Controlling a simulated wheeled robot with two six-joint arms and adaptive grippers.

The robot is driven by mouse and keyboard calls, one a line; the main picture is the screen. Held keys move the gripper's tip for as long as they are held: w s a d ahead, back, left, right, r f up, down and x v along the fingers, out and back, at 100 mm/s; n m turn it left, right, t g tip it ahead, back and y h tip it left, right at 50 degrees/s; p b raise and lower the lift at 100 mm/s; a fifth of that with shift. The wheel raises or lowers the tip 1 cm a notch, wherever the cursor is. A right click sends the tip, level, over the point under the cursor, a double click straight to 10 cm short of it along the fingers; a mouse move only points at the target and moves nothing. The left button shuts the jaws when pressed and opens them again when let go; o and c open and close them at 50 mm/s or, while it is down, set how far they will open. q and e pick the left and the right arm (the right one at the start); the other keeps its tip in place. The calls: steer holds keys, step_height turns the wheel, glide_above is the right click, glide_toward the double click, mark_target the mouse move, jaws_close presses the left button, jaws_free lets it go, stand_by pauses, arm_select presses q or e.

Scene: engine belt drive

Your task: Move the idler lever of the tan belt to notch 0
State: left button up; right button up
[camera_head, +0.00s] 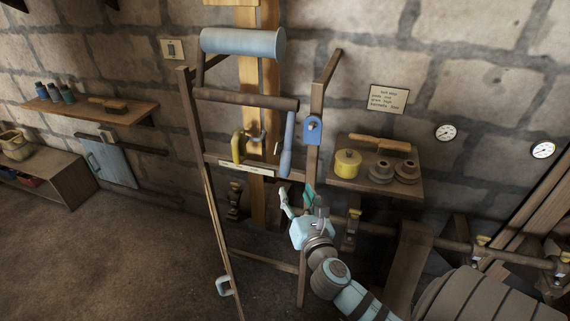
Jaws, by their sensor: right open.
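The tan belt (248,75) runs as a vertical strip up the wall behind the wooden frame. A blue roller (240,42) crosses it at the top, with a dark bar (245,99) below. A blue handle (287,157) hangs down from the right end of that bar. A yellow curved handle (238,147) sits in front of the belt, by a pale label strip (247,167). I cannot tell which notch any lever is in. My right gripper (297,199) is open and empty, below the blue handle and apart from it. My left gripper is out of view.
The wooden frame's right post (315,110) carries a blue bracket (312,129). A shelf (390,187) to the right holds a yellow tin (347,163), a brush (380,143) and dark round parts. The floor at left is clear.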

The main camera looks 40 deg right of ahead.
mark_target(287, 169)
steer(key=x, duration=1.2)
steer(key=shift+w+d+f, duration=0.1)
steer(key=shift+w+d, duration=0.1)
steer(key=shift+w, duration=0.15)
jaws_close()
